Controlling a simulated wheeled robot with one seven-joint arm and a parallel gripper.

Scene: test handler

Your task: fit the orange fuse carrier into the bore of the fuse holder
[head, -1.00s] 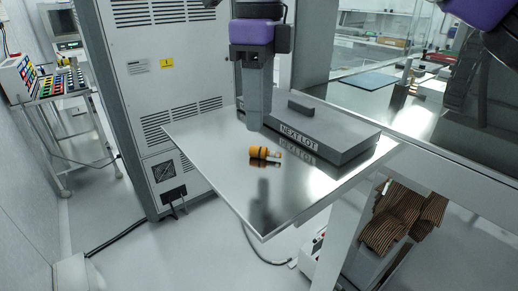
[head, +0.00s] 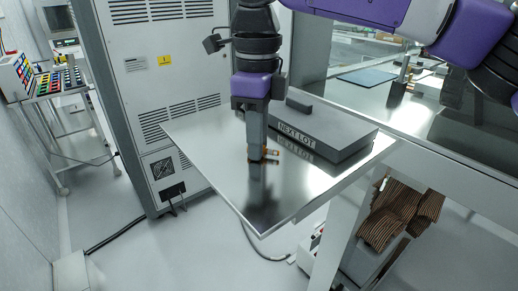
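The orange fuse carrier lies on its side on the shiny metal shelf (head: 200,135). Only its metal-coloured end (head: 271,152) shows now, sticking out to the right of my gripper; the orange body is hidden behind the fingers. My gripper (head: 255,156) points straight down with its fingertips at the carrier, close to the shelf surface. The fingers overlap in this view, so I cannot tell whether they are open or closed on the carrier. I cannot make out the fuse holder or its bore.
A grey box marked NEXT LOT (head: 325,130) stands on the shelf behind and right of my gripper. A tall grey cabinet (head: 155,100) with vents stands behind the shelf's left side. The shelf's front and left parts are clear. A trolley with coloured parts (head: 58,85) stands far left.

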